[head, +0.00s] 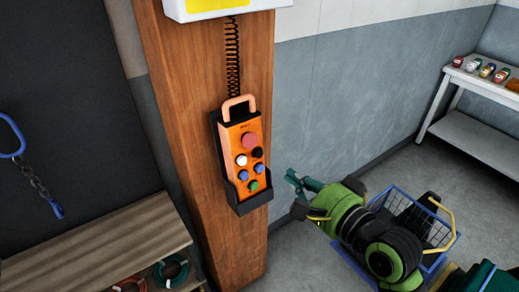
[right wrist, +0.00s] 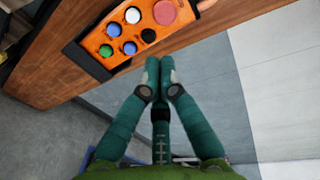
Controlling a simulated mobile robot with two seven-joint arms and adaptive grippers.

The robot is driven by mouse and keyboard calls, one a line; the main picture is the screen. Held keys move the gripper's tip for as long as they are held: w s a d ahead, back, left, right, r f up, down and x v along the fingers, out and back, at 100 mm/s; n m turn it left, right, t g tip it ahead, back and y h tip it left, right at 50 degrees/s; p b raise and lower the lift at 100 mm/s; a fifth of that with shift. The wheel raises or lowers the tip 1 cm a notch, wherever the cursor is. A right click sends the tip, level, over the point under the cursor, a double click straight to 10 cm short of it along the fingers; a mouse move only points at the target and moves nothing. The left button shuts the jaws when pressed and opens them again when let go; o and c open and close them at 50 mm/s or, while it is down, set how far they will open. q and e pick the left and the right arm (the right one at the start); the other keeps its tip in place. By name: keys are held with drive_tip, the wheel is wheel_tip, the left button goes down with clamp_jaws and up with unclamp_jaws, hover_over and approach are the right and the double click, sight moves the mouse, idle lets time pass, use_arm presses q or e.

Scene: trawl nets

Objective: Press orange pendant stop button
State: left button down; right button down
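The orange pendant (head: 240,175) hangs upright in a black holder (head: 254,203) on the wooden post. Its large red button (head: 250,140) is at the top, above white, black, blue and green buttons. The red button also shows at the top of the right wrist view (right wrist: 165,12). My right gripper (head: 290,176) is to the right of the pendant and apart from it. In the right wrist view its teal fingertips (right wrist: 154,76) are together with nothing between them, below the pendant's edge in the picture. My left gripper is not in view.
The wooden post (head: 180,100) carries a white box (head: 190,12) with a coiled cord above the pendant. A wooden shelf (head: 100,235) stands at left. A blue wire basket (head: 400,205) is behind my right arm. A white shelf (head: 470,125) with jars is far right.

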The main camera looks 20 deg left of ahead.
sight(252, 145)
drive_tip(key=p+x, duration=0.3)
drive_tip(key=x, duration=0.9)
drive_tip(key=shift+w+a, duration=0.2)
drive_tip(key=shift+w+a+f, duration=0.1)
drive_tip(key=shift+w+a, duration=0.2)
drive_tip(key=shift+a, duration=0.05)
